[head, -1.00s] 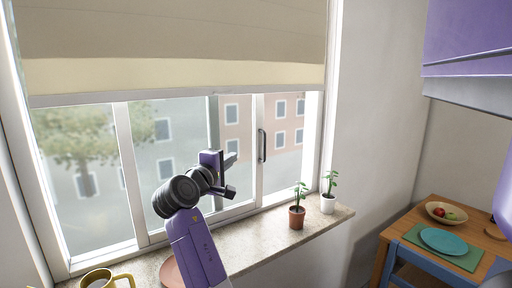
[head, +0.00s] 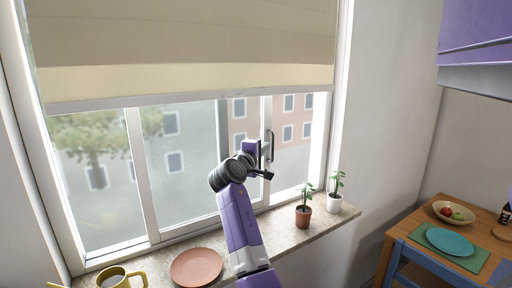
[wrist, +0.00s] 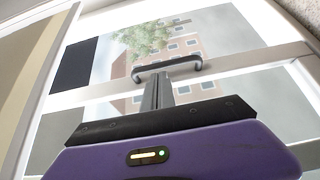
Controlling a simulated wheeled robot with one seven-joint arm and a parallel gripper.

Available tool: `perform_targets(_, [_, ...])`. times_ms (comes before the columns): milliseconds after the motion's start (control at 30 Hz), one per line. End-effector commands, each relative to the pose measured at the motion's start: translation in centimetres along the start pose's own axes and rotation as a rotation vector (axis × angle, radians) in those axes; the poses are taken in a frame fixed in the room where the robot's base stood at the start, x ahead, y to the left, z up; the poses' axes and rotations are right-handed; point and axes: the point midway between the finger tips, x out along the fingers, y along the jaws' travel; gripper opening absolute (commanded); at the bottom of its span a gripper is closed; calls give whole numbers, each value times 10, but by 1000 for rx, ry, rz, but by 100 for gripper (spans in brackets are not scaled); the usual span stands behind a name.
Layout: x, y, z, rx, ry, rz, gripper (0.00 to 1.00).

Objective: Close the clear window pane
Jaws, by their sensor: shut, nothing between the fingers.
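The sliding window pane's upright frame bar (head: 265,112) carries a dark bar handle (head: 271,140) in the head view. The pane's glass (head: 243,125) is left of this bar. My gripper (head: 267,160) is at the handle's lower part, partly overlapping it; contact cannot be told there. In the wrist view the dark handle (wrist: 168,67) runs crosswise just ahead of my gripper's fingertips (wrist: 157,80). The fingers are together with nothing between them, and their tips lie close to the handle. My arm hides part of the lower window frame.
On the sill (head: 290,237) stand a terracotta pot plant (head: 304,212), a white pot plant (head: 334,202), a pink plate (head: 196,266) and a yellow mug (head: 116,278). A blind (head: 180,50) covers the window's top. A wooden table (head: 415,240) stands at right.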

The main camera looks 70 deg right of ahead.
Motion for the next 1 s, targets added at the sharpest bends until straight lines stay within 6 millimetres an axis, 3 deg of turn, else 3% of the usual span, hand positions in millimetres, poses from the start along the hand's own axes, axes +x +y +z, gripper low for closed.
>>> perform_targets(567, [8,1,7,0,-1,1,0])
perform_targets(767, [38,2,28,0,-6,0,0])
perform_targets(1000, [100,2,70,2,-7,0,0])
